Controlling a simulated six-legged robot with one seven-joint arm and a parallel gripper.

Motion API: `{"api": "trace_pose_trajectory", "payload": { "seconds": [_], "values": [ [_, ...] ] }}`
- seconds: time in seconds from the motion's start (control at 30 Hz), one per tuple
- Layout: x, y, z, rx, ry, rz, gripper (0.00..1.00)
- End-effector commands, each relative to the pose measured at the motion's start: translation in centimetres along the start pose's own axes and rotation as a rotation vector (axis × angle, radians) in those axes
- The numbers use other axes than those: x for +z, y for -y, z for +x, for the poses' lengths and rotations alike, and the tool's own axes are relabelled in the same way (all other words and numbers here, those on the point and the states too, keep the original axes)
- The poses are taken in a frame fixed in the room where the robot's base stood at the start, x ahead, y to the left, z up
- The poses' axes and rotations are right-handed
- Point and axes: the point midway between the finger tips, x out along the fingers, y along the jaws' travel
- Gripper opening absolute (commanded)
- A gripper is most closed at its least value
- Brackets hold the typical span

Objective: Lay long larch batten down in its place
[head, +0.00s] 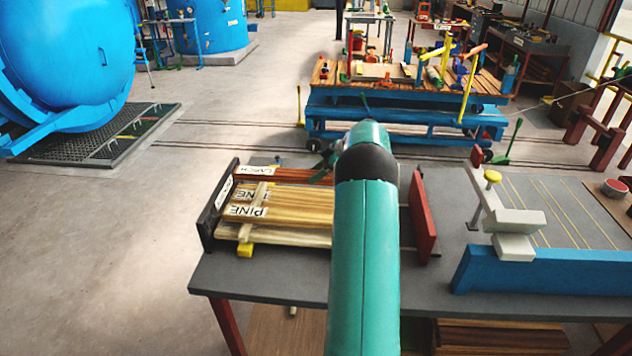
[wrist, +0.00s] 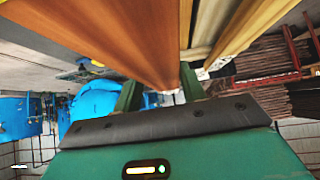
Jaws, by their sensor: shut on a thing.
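The long larch batten, reddish-brown with a white LARCH label, shows in the head view (head: 290,174) at the back of a stack of boards on the grey table. In the wrist view the reddish-brown batten (wrist: 125,40) runs between the two green fingers of my gripper (wrist: 160,90), which is shut on it. Paler boards labelled PINE (head: 295,208) lie in front of it, side by side. My arm hides the batten's right part and most of the gripper in the head view. I cannot tell whether the batten touches what is below it.
A black end plate (head: 222,205) stands at the boards' left and a red upright plate (head: 422,215) at their right. A pale cross strip (head: 252,212) lies over the pine boards. A blue rail with a white clamp (head: 514,246) occupies the table's right. A loaded blue cart (head: 400,115) stands behind.

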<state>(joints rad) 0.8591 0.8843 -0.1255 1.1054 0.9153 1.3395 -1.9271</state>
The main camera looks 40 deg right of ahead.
Motion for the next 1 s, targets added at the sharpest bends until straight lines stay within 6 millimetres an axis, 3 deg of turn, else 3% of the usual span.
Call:
{"api": "trace_pose_trajectory", "payload": {
  "seconds": [0.27,1.0],
  "values": [
    [2.2,-0.4,2.7,0.001,0.000,0.000,0.06],
    [3.1,-0.4,3.6,0.002,-0.001,-0.001,0.06]
  ]
}}
